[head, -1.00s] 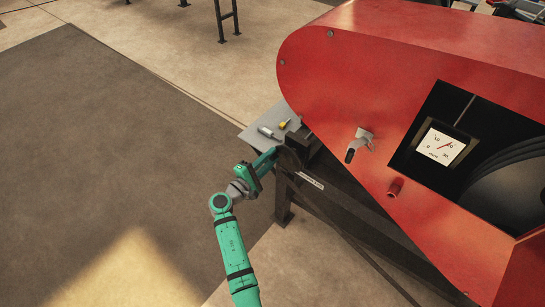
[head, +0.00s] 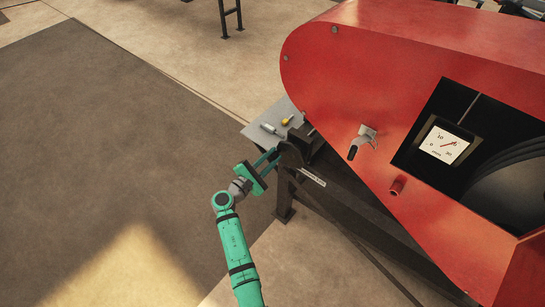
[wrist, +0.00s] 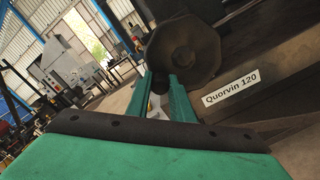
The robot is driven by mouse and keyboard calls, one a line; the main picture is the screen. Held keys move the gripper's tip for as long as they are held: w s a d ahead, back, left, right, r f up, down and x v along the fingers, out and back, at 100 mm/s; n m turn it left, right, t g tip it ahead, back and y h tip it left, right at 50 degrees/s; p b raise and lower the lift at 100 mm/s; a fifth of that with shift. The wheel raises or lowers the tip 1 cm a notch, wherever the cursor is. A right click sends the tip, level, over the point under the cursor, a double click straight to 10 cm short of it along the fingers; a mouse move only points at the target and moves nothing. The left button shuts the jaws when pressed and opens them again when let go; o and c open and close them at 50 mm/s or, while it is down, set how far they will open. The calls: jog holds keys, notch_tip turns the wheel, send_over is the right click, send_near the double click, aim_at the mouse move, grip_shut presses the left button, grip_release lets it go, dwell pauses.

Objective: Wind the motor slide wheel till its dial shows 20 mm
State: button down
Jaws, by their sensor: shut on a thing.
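The motor slide wheel (head: 291,154) is a dark disc on the side of the machine base, and it fills the upper middle of the wrist view (wrist: 186,48). My gripper (head: 273,158) reaches it from the left. In the wrist view its two green fingers (wrist: 160,82) are closed around a small dark part at the wheel's lower left edge, probably its handle; the contact is partly hidden. The dial (head: 443,145) is a white mm gauge behind the window in the red guard. Its red needle points up and right, at or close to the blurred 20 mark.
The large red guard (head: 390,75) overhangs on the right, with a lever (head: 362,142) and a red knob (head: 397,185) on its face. A grey shelf (head: 255,133) behind the wheel holds small items. Open floor lies to the left.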

jog(key=shift+f, duration=0.1)
jog(key=c, duration=1.6)
grip_release()
jog(key=shift+o, duration=0.2)
jog(key=v, duration=1.1)
jog(key=shift+d, duration=0.1)
